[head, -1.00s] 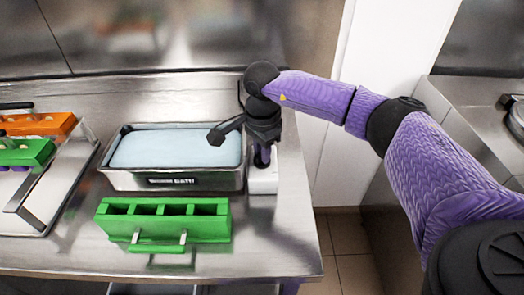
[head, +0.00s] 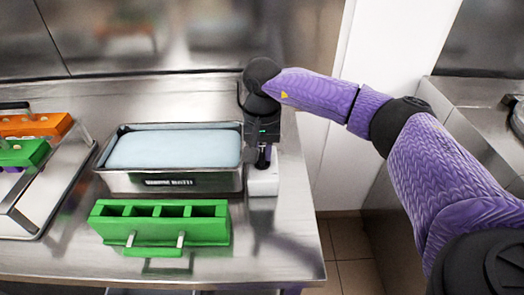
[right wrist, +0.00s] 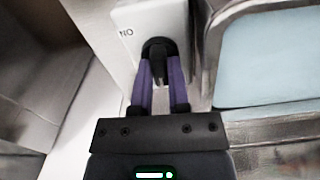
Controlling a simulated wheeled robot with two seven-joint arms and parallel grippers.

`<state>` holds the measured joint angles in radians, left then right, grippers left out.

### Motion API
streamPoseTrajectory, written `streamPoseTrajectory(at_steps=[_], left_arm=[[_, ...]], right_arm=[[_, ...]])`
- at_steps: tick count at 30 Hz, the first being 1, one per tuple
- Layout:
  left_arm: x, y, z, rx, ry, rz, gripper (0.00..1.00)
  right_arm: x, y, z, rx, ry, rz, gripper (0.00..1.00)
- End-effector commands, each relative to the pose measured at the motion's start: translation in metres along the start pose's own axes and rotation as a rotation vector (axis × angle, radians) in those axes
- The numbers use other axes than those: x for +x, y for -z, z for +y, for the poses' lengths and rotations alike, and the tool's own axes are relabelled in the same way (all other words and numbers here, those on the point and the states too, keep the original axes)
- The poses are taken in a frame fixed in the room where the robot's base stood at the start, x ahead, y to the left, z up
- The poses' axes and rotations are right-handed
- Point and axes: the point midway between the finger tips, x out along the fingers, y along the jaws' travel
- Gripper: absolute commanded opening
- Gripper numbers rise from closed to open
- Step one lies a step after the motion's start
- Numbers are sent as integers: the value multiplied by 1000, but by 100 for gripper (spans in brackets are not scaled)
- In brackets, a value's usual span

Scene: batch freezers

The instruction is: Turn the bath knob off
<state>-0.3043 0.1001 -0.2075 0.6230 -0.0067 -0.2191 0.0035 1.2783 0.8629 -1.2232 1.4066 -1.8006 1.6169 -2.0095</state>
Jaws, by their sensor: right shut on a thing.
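The bath (head: 200,183) is a steel tub with pale blue liquid and a dark label on its front. A white control box (head: 263,183) stands at its right side. In the right wrist view, the white box (right wrist: 126,42) bears printed letters and a black knob (right wrist: 158,48). My right gripper (right wrist: 160,75) points down at the box, its two purple fingers shut on the black knob from both sides. In the head view my right gripper (head: 262,155) hides most of the knob. My left gripper is not in view.
A green mold (head: 165,222) with several slots stands in front of the bath. At the left, a steel tray (head: 55,195) holds an orange mold (head: 38,126) and another green mold (head: 25,153). The counter's right edge lies just right of the box.

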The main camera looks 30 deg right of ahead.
Motion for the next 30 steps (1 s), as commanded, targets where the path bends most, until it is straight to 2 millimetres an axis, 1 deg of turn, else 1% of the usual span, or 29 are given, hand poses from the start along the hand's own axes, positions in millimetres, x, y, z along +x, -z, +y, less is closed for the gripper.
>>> streamPoseTrajectory(at_steps=[9,23,24,26,27,29,30], left_arm=[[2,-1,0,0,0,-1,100],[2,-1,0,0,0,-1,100],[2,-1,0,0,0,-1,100],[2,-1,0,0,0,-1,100],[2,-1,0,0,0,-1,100],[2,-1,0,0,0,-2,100],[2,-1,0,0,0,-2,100]], right_arm=[[-1,0,0,-86,2,2,0],[-1,0,0,-99,2,2,0],[-1,0,0,-99,2,2,23],[-1,0,0,-98,2,2,35],[-1,0,0,-98,2,2,44],[-1,0,0,-98,1,2,56],[-1,0,0,-98,1,1,56]])
